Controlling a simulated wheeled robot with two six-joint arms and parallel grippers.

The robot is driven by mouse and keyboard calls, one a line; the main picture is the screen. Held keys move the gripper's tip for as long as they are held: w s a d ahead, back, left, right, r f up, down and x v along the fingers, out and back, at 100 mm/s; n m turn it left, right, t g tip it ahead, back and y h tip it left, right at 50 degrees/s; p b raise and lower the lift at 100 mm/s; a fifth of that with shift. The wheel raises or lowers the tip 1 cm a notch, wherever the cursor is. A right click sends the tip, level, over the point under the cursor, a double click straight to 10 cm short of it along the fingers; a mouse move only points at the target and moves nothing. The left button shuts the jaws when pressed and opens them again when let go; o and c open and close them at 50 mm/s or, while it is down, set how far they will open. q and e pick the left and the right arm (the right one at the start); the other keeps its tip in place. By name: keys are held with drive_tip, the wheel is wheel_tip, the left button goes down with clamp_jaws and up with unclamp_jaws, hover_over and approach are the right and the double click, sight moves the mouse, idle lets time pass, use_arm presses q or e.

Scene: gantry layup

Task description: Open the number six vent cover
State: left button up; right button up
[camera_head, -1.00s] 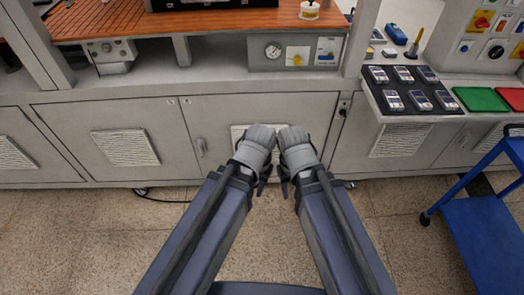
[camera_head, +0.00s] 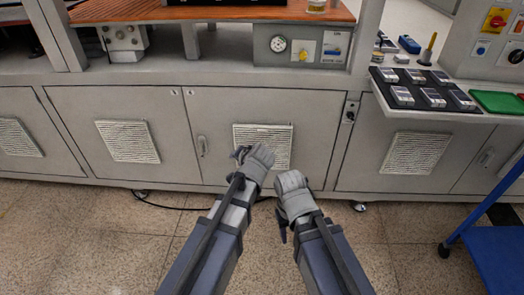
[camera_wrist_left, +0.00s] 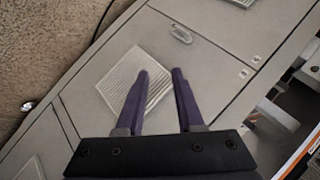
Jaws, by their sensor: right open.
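Several white louvred vent covers sit in the grey cabinet fronts, and no number is legible on any of them. One vent cover (camera_head: 263,136) is in the middle door, directly beyond my grippers, and my left gripper overlaps its lower left part. My left gripper (camera_head: 255,162) is in front of this door. In the left wrist view its two purple fingers (camera_wrist_left: 160,95) are apart with nothing between them, and a vent cover (camera_wrist_left: 118,80) shows behind and left of them. My right gripper (camera_head: 292,188) is open, lower and to the right, below that middle vent cover; its fingertips are hard to see.
Other vent covers are at the far left (camera_head: 18,138), on the left door (camera_head: 127,142) and on the right panel (camera_head: 407,153). A door handle (camera_head: 201,146) is left of the middle vent. A blue cart (camera_head: 490,250) stands at lower right. A black cable (camera_head: 165,205) lies on the floor.

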use_arm(q)
drive_tip(key=w+f+m+t+b, duration=0.4)
drive_tip(key=w+f+t+b, duration=0.2)
drive_tip(key=w+b, duration=0.65)
drive_tip(key=m+t+h+b, duration=0.45)
drive_tip(key=m+b, duration=0.45)
drive_tip(key=b, duration=0.3)
approach(262, 131)
drive_tip(key=shift+g+h, duration=0.25)
drive_tip(key=shift+g, duration=0.1)
drive_tip(key=w, duration=0.8)
drive_tip(key=shift+w+a+r, duration=0.1)
drive_tip(key=shift+w+r, duration=0.1)
drive_tip(key=shift+r, duration=0.05)
drive_tip(key=shift+c, duration=0.3)
clamp_jaws()
